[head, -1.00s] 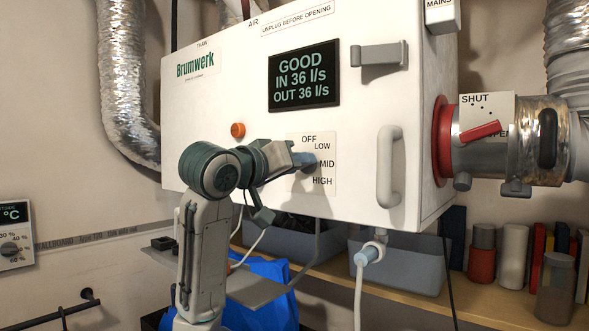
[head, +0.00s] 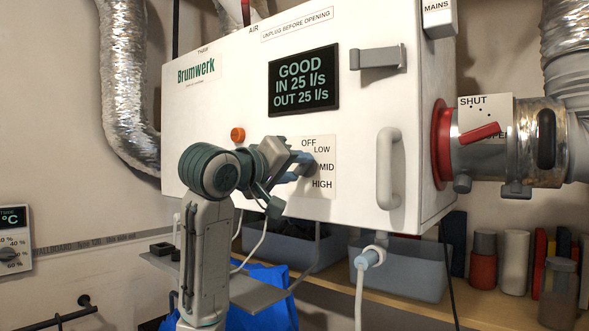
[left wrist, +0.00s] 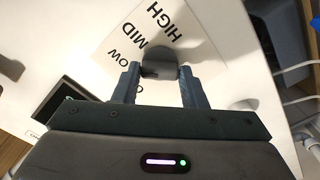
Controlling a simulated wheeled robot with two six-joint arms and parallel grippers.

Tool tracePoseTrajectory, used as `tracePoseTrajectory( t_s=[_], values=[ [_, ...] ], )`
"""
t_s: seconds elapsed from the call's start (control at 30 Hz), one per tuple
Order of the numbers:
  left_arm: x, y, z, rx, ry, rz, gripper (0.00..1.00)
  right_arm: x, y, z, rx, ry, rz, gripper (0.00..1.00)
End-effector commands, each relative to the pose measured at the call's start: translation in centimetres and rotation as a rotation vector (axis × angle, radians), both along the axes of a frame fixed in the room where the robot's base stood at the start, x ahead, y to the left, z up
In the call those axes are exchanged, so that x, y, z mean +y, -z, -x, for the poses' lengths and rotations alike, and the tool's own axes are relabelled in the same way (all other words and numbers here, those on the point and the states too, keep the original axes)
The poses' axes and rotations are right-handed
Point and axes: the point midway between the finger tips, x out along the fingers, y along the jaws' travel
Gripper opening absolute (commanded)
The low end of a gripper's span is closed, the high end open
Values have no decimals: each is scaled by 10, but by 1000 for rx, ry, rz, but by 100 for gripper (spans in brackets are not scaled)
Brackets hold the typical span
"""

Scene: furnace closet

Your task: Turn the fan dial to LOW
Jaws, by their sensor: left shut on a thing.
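The fan dial (head: 309,167) is a small grey knob on the white front of the Brumwerk unit. Its label plate (head: 324,192) reads OFF, LOW, MID and HIGH from top to bottom. My left gripper (head: 304,166) is shut on the dial, fingers on either side of it. In the left wrist view the dial (left wrist: 160,60) sits between the two fingertips, in front of the same plate (left wrist: 118,45). The fingers partly cover the dial, so I cannot read its pointer. The display (head: 304,80) reads GOOD, IN 25 l/s, OUT 25 l/s. My right gripper is not in view.
A fixed handle (head: 389,168) stands out right of the dial, with a grey latch (head: 378,56) above it. An orange button (head: 238,134) is left of the dial. A red-collared duct with a damper lever (head: 480,132) is at the right. Bins (head: 400,272) stand below.

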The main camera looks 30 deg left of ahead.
Motion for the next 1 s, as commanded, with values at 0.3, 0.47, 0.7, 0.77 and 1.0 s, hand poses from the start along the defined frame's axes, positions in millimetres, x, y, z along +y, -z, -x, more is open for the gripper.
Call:
tracePoseTrajectory(
  t_s=[0.3,0.47,0.7,0.77,1.0],
  values=[
    [0,-1,0,-1,-1,-1,60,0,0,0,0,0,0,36],
    [0,0,0,-1,-1,-1,60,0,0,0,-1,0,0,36],
    [2,1,12,-3,-3,-3,60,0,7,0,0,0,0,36],
    [2,2,22,-5,-2,-3,60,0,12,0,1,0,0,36],
    [7,3,72,-5,-4,-4,60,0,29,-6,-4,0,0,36]
  ],
)
